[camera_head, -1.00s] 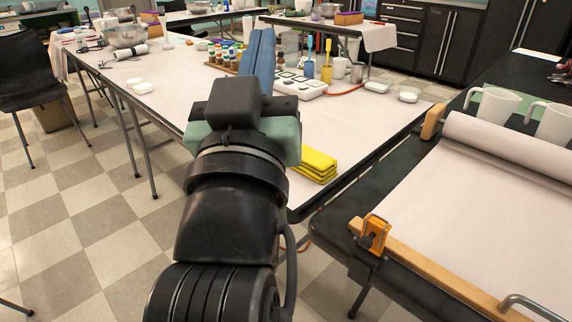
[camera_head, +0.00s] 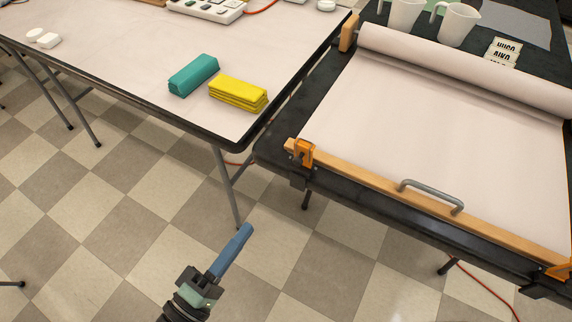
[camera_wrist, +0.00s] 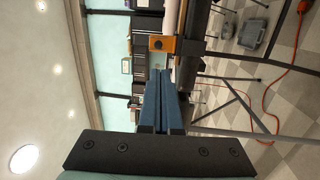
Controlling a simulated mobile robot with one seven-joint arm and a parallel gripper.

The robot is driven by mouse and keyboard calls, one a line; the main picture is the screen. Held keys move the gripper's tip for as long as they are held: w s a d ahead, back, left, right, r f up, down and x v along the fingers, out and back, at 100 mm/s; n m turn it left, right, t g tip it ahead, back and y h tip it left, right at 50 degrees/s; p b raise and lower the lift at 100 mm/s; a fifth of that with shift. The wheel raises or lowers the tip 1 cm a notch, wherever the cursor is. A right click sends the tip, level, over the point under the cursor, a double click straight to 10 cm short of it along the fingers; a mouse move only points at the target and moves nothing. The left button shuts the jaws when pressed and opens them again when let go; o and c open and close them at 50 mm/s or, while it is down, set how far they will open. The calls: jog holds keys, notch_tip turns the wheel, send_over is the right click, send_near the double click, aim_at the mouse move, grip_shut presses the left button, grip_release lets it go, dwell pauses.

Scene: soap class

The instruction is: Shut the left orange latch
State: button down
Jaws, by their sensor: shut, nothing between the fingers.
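The left orange latch (camera_head: 302,151) sits on the left end of the wooden bar (camera_head: 370,183) at the front edge of the black table. It also shows in the wrist view (camera_wrist: 161,44), just beyond my fingertips. I cannot tell its lever position. A second orange latch (camera_head: 560,270) is at the right end of the bar. My gripper (camera_head: 245,232) has blue fingers, shut and empty. It is over the floor, in front of and below the left latch, and apart from it. In the wrist view my fingers (camera_wrist: 167,76) point toward the latch.
A grey handle (camera_head: 432,195) rises from the wooden bar. White paper (camera_head: 440,125) covers the black table. A teal stack (camera_head: 194,75) and a yellow stack (camera_head: 238,93) lie on the white table at the left. Open floor (camera_head: 110,225) lies around my arm.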

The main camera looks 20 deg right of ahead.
aim_at(295, 162)
jog(key=shift+s, duration=0.2)
jog(key=x, duration=1.4)
jog(key=shift+w+r, duration=0.1)
jog(key=shift+r, duration=0.1)
jog(key=shift+r, duration=0.1)
jog(key=shift+r+p, duration=0.1)
jog(key=shift+p, duration=0.65)
